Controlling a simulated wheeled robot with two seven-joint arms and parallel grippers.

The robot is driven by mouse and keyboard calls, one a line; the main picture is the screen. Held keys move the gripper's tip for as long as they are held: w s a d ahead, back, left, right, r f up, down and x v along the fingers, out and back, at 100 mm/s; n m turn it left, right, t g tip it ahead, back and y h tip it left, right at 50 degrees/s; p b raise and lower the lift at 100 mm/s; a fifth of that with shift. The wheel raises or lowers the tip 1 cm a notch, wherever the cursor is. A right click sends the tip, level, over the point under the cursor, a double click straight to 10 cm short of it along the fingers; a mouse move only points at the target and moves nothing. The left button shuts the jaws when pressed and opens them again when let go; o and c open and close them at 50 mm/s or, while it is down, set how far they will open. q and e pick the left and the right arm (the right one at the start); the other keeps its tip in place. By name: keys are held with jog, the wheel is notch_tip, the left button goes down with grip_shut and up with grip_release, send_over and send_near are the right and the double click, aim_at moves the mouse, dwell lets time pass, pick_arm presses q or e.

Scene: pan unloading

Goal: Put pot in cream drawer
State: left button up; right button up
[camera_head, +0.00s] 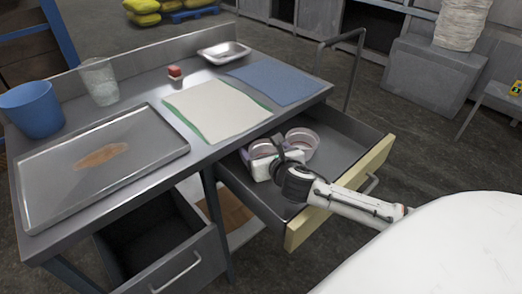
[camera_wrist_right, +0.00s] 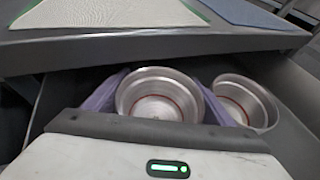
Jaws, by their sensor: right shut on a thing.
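The cream drawer (camera_head: 345,190) is pulled out under the right side of the table. My right gripper (camera_head: 263,157) reaches into it, shut on a round metal pot (camera_head: 262,147). In the right wrist view this pot (camera_wrist_right: 160,92) sits between the purple fingers of the gripper (camera_wrist_right: 158,98). A second similar pot (camera_head: 302,139) stands in the drawer just right of the held one; it also shows in the right wrist view (camera_wrist_right: 246,103). Whether the held pot touches the drawer floor cannot be told. My left gripper is out of view.
A dark lower drawer (camera_head: 190,262) stands open at left.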

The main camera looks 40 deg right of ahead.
jog(key=shift+w+d+f, duration=0.1)
jog(key=shift+w+f, duration=0.35)
jog(key=shift+f, duration=0.1)
jog(key=o, duration=0.8)
jog(key=shift+f, duration=0.1)
jog(key=shift+s+r, duration=0.15)
jog(key=shift+r, duration=0.05)
jog(key=p+v, duration=0.1)
jog(key=v, duration=1)
jog(key=shift+s+r, duration=0.2)
jog(key=shift+s, duration=0.15)
